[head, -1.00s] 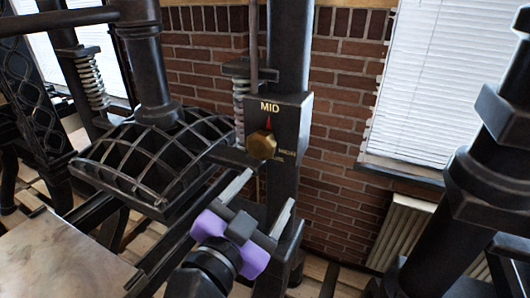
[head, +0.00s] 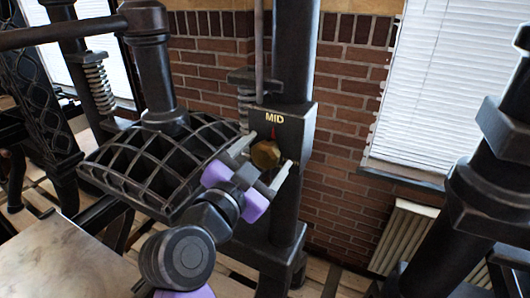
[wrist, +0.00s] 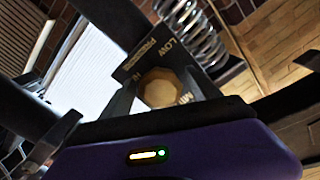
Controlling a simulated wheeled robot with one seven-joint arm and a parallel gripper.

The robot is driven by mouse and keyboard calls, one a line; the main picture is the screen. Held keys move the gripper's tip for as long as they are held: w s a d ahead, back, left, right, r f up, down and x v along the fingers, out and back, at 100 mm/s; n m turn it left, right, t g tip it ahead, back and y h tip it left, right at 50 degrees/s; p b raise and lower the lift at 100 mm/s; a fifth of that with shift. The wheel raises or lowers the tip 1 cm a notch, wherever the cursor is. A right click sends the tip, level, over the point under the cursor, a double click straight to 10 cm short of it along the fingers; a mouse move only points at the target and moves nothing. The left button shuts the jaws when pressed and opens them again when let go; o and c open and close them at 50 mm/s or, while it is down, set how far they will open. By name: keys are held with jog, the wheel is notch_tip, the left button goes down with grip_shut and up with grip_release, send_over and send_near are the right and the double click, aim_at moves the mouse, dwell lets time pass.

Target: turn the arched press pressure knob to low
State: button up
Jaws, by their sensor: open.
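The brass pressure knob (head: 265,154) sits on the dark box (head: 294,122) of the press column. Its red pointer shows above it, toward the word MID at the top. In the wrist view the knob (wrist: 159,88) is a faceted brass piece, with LOW, PRESSURE and part of MID lettered around it. My gripper (head: 264,158) is open, with one finger to the left of the knob and the other to its right. I cannot tell whether either finger touches it. The arched press plate (head: 160,160), dark and ribbed, lies left of my gripper.
A coil spring (wrist: 190,25) and a vertical rod stand close beside the knob box. A pale flat table (head: 65,262) is at lower left. Another dark press column (head: 480,170) stands at right. A brick wall (head: 345,100) and a radiator (head: 410,235) are behind.

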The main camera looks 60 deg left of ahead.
jog(key=c, duration=1.3)
